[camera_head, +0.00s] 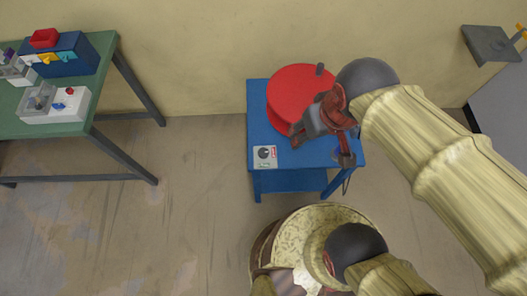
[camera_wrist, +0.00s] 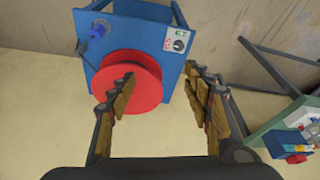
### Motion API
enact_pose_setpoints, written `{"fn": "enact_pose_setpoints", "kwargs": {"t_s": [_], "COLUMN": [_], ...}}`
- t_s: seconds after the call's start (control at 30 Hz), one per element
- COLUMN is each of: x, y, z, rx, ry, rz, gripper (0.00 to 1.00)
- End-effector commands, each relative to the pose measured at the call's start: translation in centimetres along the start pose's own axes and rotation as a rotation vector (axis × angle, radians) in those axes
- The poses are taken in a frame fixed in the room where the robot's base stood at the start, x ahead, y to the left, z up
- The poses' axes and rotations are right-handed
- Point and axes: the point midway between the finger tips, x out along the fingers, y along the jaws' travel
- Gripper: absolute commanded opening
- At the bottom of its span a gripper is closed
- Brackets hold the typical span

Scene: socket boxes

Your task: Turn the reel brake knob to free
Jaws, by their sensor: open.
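The reel brake knob (camera_wrist: 178,45) is a small dark knob on a white label plate (camera_wrist: 170,33) with a red mark and a green mark. The plate is at a corner of the blue stand (camera_wrist: 125,32). In the head view the knob (camera_head: 262,153) is on the stand's (camera_head: 257,102) front left corner. The red reel (camera_head: 290,92) sits on the stand behind the knob and shows large in the wrist view (camera_wrist: 128,88). My gripper (camera_wrist: 160,78) is open and empty. In the head view it (camera_head: 322,138) is over the stand, right of the knob and apart from it.
A blue plug-like part (camera_wrist: 97,30) with a cable is at the stand's other side. A green table (camera_head: 104,57) with several boxes stands at the left. A grey panel (camera_head: 490,45) is at the upper right. The floor between table and stand is clear.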

Motion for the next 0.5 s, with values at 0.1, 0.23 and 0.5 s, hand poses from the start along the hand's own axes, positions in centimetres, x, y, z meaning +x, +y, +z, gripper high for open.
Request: {"fn": "enact_pose_setpoints", "kwargs": {"t_s": [0.1,0.23,0.5], "x": [3.7,7.4,14.3], "y": [-3.0,-5.1,-7.3], "z": [0.9,2.3,6.6], "rx": [-0.125,-0.278,-0.633], "ry": [-0.145,-0.292,-0.591], "rz": [-0.014,0.011,0.146], "gripper": [0.50,0.50,0.50]}}
